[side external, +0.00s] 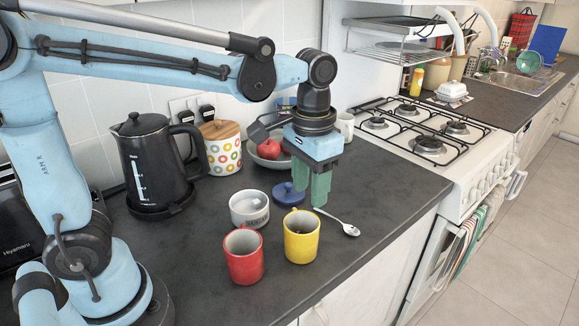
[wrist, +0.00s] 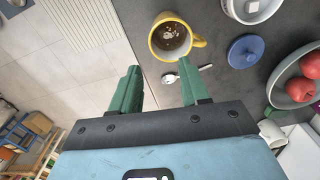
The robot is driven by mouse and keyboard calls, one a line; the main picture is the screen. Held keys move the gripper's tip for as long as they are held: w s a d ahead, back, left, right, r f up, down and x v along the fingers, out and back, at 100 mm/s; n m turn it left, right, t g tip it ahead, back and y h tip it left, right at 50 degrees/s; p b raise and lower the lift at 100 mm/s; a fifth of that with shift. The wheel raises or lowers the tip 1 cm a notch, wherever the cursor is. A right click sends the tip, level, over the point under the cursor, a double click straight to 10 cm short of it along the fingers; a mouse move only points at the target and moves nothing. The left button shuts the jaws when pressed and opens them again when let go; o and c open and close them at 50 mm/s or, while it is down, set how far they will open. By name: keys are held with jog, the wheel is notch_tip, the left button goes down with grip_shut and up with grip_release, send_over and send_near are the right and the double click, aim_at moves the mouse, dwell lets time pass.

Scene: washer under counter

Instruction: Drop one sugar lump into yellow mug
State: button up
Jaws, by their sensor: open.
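The yellow mug (side external: 301,246) stands upright on the dark counter, right of the red mug (side external: 243,261). The wrist view shows the yellow mug (wrist: 154,44) holding a dark drink with pale specks. A small whitish bowl (side external: 248,218) with dark lettering stands behind the mugs. My gripper (side external: 311,193) is open, fingers down, above the counter just behind the yellow mug. No lump shows between its fingers (wrist: 159,70).
A spoon (side external: 348,228) lies right of the yellow mug. A fruit bowl (side external: 257,157), a black kettle (side external: 152,165) and a dotted canister (side external: 221,152) stand behind. The stove (side external: 467,160) is at the right. The counter's front edge is close to the mugs.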

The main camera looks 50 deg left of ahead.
notch_tip(320, 180, up, 5)
jog(key=shift+r, duration=0.1)
dwell(0.3)
jog(key=s+a+f+n+t, duration=0.1)
jog(key=s+a+f+t, duration=0.4)
jog(key=a+f+t, duration=0.2)
jog(key=shift+a, duration=0.2)
